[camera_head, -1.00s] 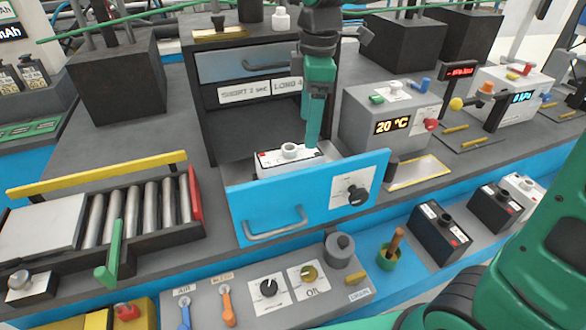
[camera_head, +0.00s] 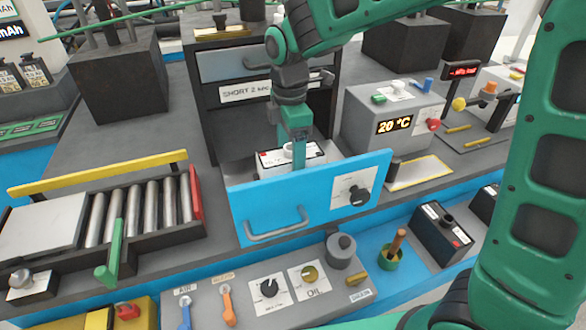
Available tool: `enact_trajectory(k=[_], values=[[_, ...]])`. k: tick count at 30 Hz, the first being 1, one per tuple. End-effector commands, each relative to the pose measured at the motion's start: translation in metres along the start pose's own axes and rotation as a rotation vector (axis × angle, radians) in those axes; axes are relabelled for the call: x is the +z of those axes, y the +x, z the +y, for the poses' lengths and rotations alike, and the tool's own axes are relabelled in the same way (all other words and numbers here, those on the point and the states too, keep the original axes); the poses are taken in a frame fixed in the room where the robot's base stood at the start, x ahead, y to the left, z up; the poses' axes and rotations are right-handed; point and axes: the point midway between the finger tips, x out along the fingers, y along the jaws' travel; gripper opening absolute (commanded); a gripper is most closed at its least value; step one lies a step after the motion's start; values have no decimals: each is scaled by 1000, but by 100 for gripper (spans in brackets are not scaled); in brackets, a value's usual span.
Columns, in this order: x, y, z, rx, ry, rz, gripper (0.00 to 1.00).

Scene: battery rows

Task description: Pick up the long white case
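The long white case (camera_head: 268,159) sits in the pulled-out blue-fronted drawer (camera_head: 255,205) of the dark cabinet. It has a white top with a round white knob or cap. My gripper (camera_head: 298,160) points down over the right part of the case, its green fingers in front of it. The fingers hide part of the cap and of the case's top. I cannot tell whether they touch the case or how far apart they are. The drawer front hides the lower part of the case.
A grey box showing 20 °C (camera_head: 385,125) stands right of the drawer. A roller tray (camera_head: 140,210) with a yellow rail is at the left. A panel with knobs (camera_head: 270,290) lies in front. A dark battery (camera_head: 440,232) stands at the right.

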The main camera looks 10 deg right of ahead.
Motion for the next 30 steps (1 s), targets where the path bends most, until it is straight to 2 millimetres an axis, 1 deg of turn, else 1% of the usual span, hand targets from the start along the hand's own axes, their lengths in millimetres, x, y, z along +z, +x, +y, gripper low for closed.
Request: enact_trajectory(k=[1,3,6,10,16,17,18,23,24,30], values=[[1,9,-3,-4,0,-1,73],[1,19,-5,-5,-1,-1,73],[0,30,-4,-3,-2,-1,73],[0,36,-4,-1,-2,0,73],[1,36,-3,0,-1,0,73],[1,36,-3,0,-1,0,69],[1,36,-3,0,-1,0,59],[1,36,-3,0,-1,0,21],[1,36,-3,1,-1,0,19],[1,35,-3,1,-1,0,19]])
